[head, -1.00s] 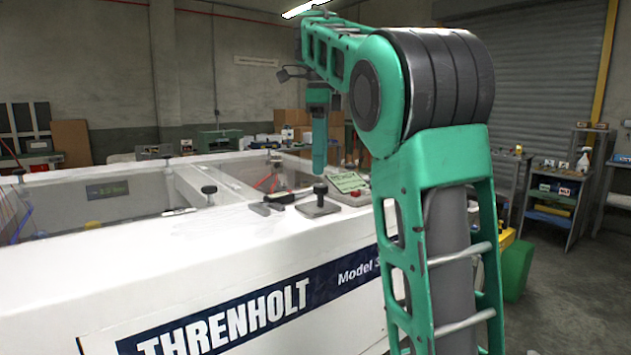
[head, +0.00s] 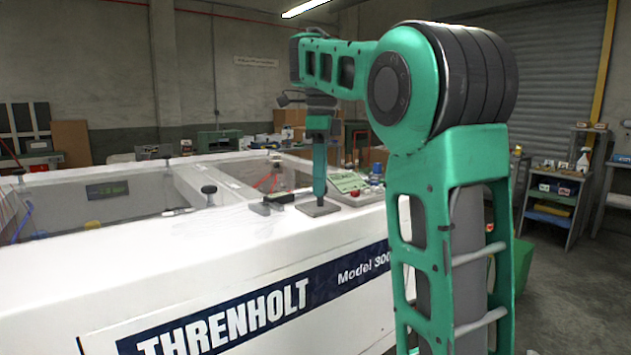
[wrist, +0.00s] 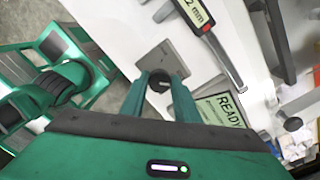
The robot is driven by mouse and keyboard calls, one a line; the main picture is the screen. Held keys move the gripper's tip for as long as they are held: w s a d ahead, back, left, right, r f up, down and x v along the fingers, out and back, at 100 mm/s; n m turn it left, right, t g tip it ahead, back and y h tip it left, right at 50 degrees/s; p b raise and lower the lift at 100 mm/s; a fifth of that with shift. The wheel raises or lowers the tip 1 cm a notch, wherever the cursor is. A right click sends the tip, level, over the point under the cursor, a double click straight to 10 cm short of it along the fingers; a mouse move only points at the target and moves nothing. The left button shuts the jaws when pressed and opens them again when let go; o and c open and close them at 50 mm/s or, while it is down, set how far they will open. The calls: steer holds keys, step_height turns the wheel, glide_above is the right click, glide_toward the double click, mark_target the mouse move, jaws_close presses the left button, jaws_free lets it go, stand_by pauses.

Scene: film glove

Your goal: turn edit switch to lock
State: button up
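The edit switch appears to be the round black knob (wrist: 159,81) on a grey square plate (wrist: 172,58), seen in the wrist view. In the head view the plate (head: 318,209) lies on top of the white machine near its right end. My gripper (wrist: 159,88) is over the plate, with one finger on each side of the knob. The fingers look open, with little room beside the knob; whether they touch it is unclear. In the head view my gripper (head: 319,193) points straight down and hides the knob. No switch markings are readable.
A caliper with a display (wrist: 205,22) lies beside the plate. A panel reading READY (wrist: 219,107) is close by; in the head view a red button (head: 354,193) sits next to it. Black clamp knobs (head: 209,190) stand along the machine's open wells.

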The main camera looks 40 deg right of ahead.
steer(key=shift+w+d+r, duration=0.1)
steer(key=shift+c, duration=1.1)
steer(key=shift+d+n, duration=0.1)
steer(key=shift+n, duration=0.5)
steer(key=n, duration=0.4)
steer(key=shift+r, duration=0.1)
steer(key=shift+o, duration=0.2)
steer(key=n, duration=0.3)
steer(key=shift+n, duration=0.4)
steer(key=n, duration=0.5)
steer(key=shift+r, duration=0.1)
steer(key=shift+a+n, duration=0.2)
steer(key=shift+n, duration=1.8)
steer(key=shift+c, duration=0.2)
